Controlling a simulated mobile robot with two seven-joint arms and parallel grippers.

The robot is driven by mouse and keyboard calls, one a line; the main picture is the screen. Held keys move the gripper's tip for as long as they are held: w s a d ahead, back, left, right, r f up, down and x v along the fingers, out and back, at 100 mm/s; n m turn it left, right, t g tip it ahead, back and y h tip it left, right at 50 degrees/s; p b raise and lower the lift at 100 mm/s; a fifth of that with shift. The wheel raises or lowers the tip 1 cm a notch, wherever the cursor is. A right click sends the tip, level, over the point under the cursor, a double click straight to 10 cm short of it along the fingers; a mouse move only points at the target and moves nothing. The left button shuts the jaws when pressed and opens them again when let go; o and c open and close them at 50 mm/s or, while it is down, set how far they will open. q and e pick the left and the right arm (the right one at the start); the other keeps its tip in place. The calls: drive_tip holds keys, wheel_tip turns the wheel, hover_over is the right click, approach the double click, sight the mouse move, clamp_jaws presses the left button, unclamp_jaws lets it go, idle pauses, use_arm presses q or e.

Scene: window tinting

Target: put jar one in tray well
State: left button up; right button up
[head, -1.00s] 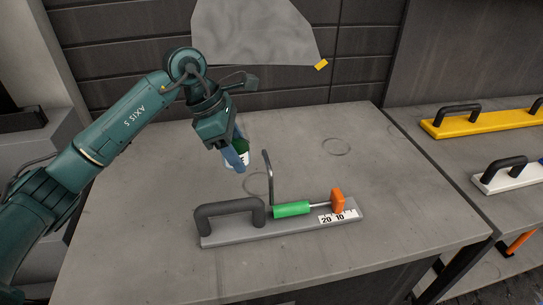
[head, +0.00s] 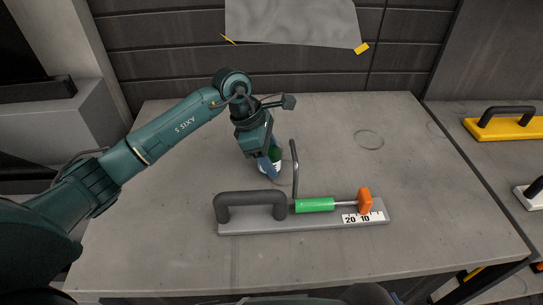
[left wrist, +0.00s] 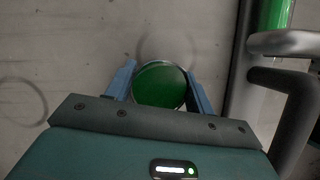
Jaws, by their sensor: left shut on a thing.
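My left gripper (head: 268,168) is shut on a jar with a green lid (left wrist: 160,84) and a white label. In the head view the jar (head: 276,154) is partly hidden by the blue fingers. In the left wrist view the lid sits between the two blue fingers. The jar is by a faint ring mark on the grey table, behind the handled tool; I cannot tell whether it touches the table. I cannot make out which thing is the tray well. My right gripper is not in view.
A grey tool (head: 300,225) with a black handle, a green cylinder, an orange knob and an upright bent rod (head: 294,165) lies just in front of the jar. Another ring mark (head: 369,139) is farther right. Yellow (head: 500,127) and white handled tools lie on the right-hand table.

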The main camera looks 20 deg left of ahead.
use_arm(q)
drive_tip(key=shift+f, duration=0.25)
drive_tip(key=shift+f, duration=0.1)
drive_tip(key=o, duration=0.5)
drive_tip(key=shift+f, duration=0.1)
drive_tip(key=o, duration=0.5)
